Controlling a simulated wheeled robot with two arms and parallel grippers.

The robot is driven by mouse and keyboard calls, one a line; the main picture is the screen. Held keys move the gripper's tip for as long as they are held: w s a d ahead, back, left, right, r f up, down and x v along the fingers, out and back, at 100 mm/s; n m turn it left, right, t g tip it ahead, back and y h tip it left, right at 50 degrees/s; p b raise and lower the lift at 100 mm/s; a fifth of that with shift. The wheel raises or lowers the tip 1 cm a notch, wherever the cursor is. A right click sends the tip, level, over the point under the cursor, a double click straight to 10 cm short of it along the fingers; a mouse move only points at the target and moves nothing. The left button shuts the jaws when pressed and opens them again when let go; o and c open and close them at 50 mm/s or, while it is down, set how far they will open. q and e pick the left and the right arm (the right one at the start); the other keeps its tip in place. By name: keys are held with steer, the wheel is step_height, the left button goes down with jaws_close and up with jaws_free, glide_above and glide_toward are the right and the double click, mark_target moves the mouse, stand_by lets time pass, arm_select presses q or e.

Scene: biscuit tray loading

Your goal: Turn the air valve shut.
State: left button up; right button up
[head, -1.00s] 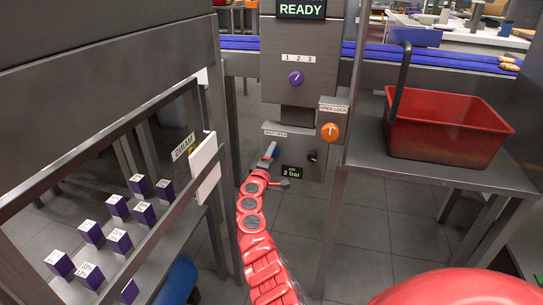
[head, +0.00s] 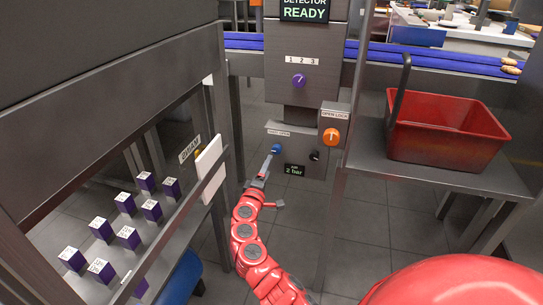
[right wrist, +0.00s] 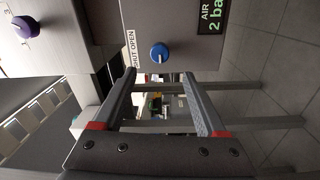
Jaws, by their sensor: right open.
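The air valve is a blue knob (head: 276,149) low on the grey machine panel, under a SHUT OPEN label (head: 278,132). In the right wrist view the knob (right wrist: 159,52) shows a white mark pointing to the picture's bottom. The display (head: 294,169) beside it reads AIR 2 bar. My right gripper (head: 266,166) is just below the knob in the head view. In the right wrist view its fingers (right wrist: 162,78) are spread and empty, with the knob beyond their tips and between their lines. I see no contact. My left gripper is out of view.
An orange OPEN LOCK knob (head: 331,136) and a small black knob (head: 315,155) sit close to the right. A purple selector (head: 299,80) is above. A red crate (head: 445,128) stands on the right shelf. A frame with purple boxes (head: 128,237) is at left.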

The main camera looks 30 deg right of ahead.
steer(key=p+v, duration=0.1)
steer(key=v, duration=0.7)
steer(key=shift+s+a+p, duration=0.2)
steer(key=shift+p, duration=0.1)
